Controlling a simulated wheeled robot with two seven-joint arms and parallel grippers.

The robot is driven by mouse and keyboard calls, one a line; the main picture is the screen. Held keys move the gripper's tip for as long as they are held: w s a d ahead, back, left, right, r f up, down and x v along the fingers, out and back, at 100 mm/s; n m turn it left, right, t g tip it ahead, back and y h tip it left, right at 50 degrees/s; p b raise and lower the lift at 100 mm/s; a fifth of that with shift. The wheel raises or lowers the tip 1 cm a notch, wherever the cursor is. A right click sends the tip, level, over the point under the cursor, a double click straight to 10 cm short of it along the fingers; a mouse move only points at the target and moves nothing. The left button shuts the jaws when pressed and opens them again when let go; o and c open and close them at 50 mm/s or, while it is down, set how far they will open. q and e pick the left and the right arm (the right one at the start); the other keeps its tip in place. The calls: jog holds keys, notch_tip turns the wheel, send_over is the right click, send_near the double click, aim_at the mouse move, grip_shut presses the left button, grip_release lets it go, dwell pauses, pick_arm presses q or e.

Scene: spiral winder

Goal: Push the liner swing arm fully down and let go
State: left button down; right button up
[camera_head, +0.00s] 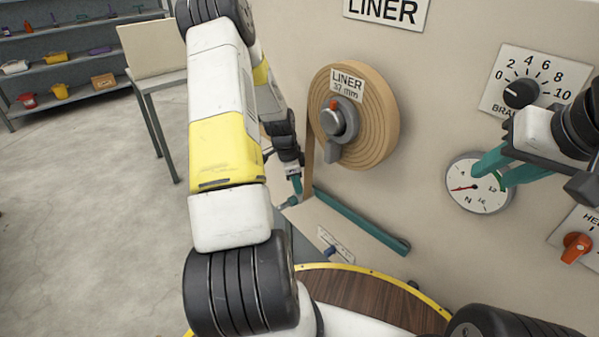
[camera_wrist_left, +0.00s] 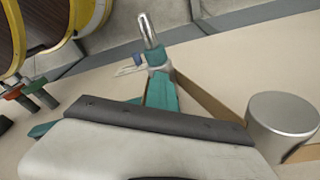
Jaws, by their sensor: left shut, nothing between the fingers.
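The liner swing arm (camera_head: 365,222) is a teal bar slanting down to the right across the front of the machine in the head view, with a dark right end. My left gripper (camera_head: 297,188) is shut and empty at the upper left end of this bar, beside the tan liner strip. I cannot tell whether it touches the bar. In the left wrist view, a teal piece and an upright metal pin (camera_wrist_left: 150,32) show just beyond my gripper body; finger and swing arm are hard to separate there. My right gripper (camera_head: 489,178) is open and empty in front of the gauge.
The liner roll (camera_head: 385,120) with its knob is above the swing arm. The brake dial (camera_head: 520,94), round gauge (camera_head: 470,200) and orange switch (camera_head: 577,247) are to the right. A yellow-rimmed brown turntable (camera_head: 360,290) lies below. A grey cylinder (camera_wrist_left: 283,125) stands close in the left wrist view.

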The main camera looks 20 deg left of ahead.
pick_arm(q)
jog(key=w+d+v, duration=0.1)
jog(key=d+v, duration=0.1)
jog(key=v, duration=0.9)
jog(key=shift+r, duration=0.35)
dwell(0.4)
dwell(0.4)
